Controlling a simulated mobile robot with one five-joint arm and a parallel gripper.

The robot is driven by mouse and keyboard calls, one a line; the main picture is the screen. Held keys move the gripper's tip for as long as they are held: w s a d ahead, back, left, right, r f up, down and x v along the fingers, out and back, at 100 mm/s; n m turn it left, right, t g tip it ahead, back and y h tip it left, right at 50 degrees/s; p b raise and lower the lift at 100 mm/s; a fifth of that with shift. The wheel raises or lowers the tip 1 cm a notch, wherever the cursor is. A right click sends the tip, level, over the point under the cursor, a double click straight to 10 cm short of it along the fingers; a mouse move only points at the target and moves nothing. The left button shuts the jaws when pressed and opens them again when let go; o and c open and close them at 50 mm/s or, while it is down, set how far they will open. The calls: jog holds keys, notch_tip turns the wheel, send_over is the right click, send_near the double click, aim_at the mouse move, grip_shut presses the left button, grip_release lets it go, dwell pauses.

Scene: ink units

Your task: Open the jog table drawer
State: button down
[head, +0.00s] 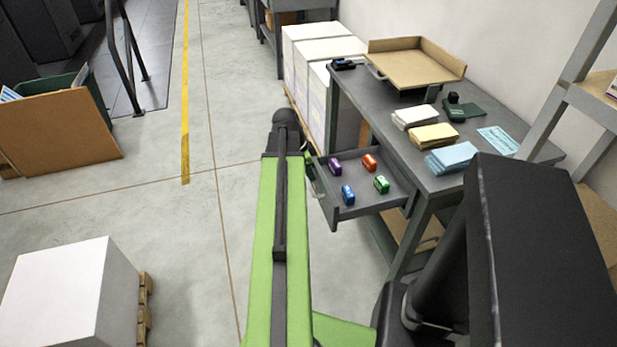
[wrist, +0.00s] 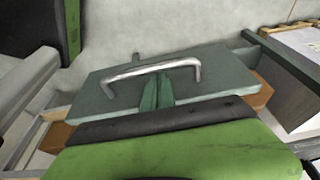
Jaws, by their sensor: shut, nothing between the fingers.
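The jog table (head: 378,98) is a grey workbench at the right in the head view. Its drawer (head: 335,213) stands out from under the top and is open, with several small coloured items inside. In the wrist view the drawer's grey-green front (wrist: 108,105) carries a bent metal handle (wrist: 130,73). My gripper (wrist: 157,88) is shut and empty, its green fingertips at the middle of the handle. I cannot tell whether they touch the bar. In the head view my arm hides the gripper.
Paper stacks (head: 451,157) and a cardboard tray (head: 418,68) lie on the table. White stacks (head: 308,62) stand behind it. A white block on a pallet (head: 62,290) is at lower left.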

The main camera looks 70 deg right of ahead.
jog(key=shift+s, duration=0.1)
jog(key=shift+r, duration=0.1)
jog(key=p+v, duration=0.9)
jog(key=shift+r, duration=0.4)
